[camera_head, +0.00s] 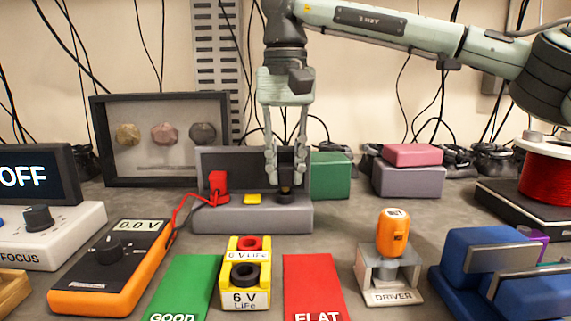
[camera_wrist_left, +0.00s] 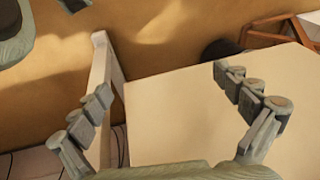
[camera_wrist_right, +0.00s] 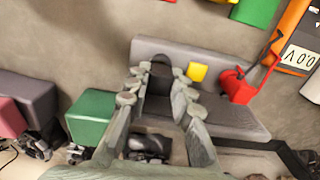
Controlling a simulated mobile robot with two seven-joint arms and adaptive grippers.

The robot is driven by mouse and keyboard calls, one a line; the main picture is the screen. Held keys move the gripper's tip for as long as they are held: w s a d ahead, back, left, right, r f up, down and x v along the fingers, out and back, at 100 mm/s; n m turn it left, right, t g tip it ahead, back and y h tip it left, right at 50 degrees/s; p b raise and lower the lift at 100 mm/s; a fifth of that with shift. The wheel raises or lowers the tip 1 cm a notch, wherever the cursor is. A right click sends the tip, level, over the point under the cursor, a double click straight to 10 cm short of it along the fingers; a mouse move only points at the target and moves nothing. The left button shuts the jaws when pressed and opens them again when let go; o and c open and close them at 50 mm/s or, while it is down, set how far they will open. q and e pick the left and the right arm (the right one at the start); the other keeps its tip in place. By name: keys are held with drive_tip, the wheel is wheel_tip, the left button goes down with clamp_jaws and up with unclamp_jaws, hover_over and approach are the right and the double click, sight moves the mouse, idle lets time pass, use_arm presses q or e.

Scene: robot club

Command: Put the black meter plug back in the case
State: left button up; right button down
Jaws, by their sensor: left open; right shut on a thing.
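The black meter plug (camera_head: 286,190) is between the fingertips of my right gripper (camera_head: 287,180), at the right part of the grey case (camera_head: 235,222). The plug is upright and partly hidden by the fingers. The right wrist view shows the black plug (camera_wrist_right: 160,78) between the closed fingers, over a dark round spot of the case; I cannot tell whether it is fully seated. A red plug (camera_head: 218,183) with a red lead stands at the case's left. A yellow square (camera_head: 252,199) lies between them. My left gripper (camera_wrist_left: 165,105) is open and empty, above a pale surface.
The orange meter (camera_head: 112,262) reads 0.0 V. In front are a green GOOD mat (camera_head: 183,285), a yellow 6 V LiFe battery (camera_head: 246,280), a red FLAT mat (camera_head: 312,283) and a driver stand (camera_head: 390,278). A green box (camera_head: 331,175) is right of the case.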

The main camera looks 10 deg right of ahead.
drive_tip(key=shift+f, duration=0.4)
drive_tip(key=shift+f+p, duration=0.4)
drive_tip(key=shift+p, duration=0.4)
idle(1.5)
drive_tip(key=c, duration=1.3)
unclamp_jaws()
drive_tip(key=shift+o, duration=0.2)
drive_tip(key=shift+r, duration=0.1)
